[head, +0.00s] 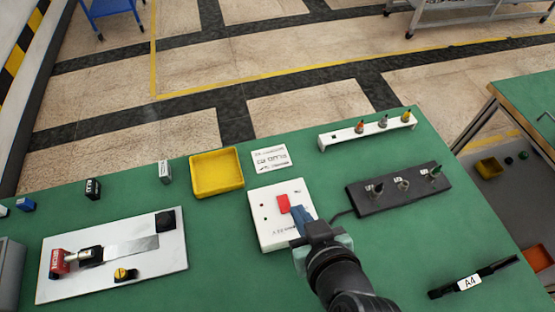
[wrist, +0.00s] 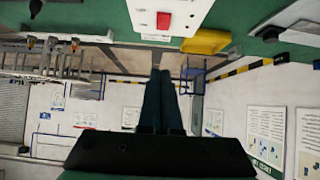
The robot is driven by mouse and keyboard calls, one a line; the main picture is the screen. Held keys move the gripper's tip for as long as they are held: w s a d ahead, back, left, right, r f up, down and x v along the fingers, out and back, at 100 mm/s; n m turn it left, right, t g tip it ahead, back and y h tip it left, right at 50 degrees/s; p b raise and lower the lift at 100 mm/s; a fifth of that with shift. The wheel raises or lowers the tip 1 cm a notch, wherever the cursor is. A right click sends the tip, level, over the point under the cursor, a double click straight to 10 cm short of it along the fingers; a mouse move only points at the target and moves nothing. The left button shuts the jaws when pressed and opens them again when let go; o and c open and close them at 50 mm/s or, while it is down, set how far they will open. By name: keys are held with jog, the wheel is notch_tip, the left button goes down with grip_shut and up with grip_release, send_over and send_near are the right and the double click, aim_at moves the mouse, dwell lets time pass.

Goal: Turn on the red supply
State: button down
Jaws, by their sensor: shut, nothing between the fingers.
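A white supply box (head: 264,231) with a red switch (head: 283,203) lies on the green table in the head view. The box (wrist: 190,8) and the red switch (wrist: 163,20) also show at the top of the wrist view. My gripper (head: 296,211) is shut and empty, its blue fingers over the right part of the box, just right of the switch in the head view. In the wrist view the fingertips (wrist: 160,73) are below the switch in the picture, with a gap between. Part of the box is hidden by my gripper. The switch's on or off position is unclear.
A yellow tray (head: 217,191) and a white label card (head: 270,160) lie behind the box. A black strip with several connectors (head: 398,203) is at the right, a white rack (head: 340,138) behind it. A white board (head: 60,285) with parts is at the left.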

jog(key=shift+s, duration=0.1)
jog(key=shift+s, duration=0.1)
send_over(285, 206)
jog(key=f, duration=0.6)
jog(key=shift+s, duration=0.3)
jog(key=f, duration=0.3)
jog(key=shift+w+f, duration=0.15)
jog(key=shift+w, duration=0.15)
jog(key=shift+f, duration=0.4)
